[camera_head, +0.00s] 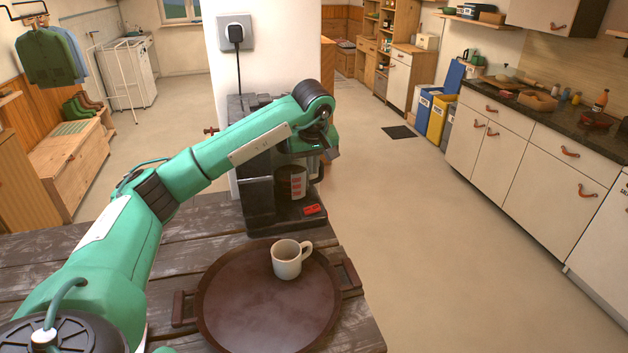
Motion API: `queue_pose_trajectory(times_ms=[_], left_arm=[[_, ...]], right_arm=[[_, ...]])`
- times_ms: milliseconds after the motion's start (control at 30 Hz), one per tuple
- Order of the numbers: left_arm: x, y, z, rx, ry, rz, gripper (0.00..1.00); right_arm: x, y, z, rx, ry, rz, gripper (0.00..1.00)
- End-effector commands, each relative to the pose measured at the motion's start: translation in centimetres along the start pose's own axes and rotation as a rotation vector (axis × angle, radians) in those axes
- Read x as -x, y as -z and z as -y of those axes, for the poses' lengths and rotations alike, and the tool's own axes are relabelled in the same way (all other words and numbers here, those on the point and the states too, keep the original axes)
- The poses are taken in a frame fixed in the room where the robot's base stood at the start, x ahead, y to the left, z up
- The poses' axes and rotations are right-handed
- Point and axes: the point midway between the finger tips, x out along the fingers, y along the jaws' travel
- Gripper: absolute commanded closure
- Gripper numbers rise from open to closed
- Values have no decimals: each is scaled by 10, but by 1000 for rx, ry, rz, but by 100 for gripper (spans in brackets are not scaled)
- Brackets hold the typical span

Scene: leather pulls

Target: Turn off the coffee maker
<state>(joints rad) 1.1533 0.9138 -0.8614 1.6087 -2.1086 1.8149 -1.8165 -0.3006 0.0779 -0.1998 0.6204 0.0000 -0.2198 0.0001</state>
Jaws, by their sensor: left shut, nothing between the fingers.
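The black coffee maker (258,200) stands on the wooden table against the white pillar. A dark pot with a red-and-white label (292,182) sits inside it. A small red switch (313,210) shows on its base at the front right; I cannot tell its position. My left arm reaches across the upper part of the machine and hides some of it. My left gripper (331,153) is at the machine's upper right front, above the switch and apart from it. It is shut and empty. My right gripper is not in view.
A round brown tray (235,315) with side handles lies on the table (185,250) in front of the machine. A pale mug (287,259) stands on it. A plug (236,34) sits in the wall socket above. Open floor lies right of the table.

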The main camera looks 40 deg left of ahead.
Motion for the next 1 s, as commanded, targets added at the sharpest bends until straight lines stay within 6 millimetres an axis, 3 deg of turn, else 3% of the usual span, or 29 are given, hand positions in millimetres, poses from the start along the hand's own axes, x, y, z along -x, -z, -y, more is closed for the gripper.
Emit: queue_pose_trajectory(times_ms=[600,800,1000], left_arm=[[-107,-6,-2,-1,3,4,100],[-124,-11,-4,-1,2,2,100],[-128,-12,-4,-1,1,0,100]], right_arm=[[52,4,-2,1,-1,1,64],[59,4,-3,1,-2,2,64],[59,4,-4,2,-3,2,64]])
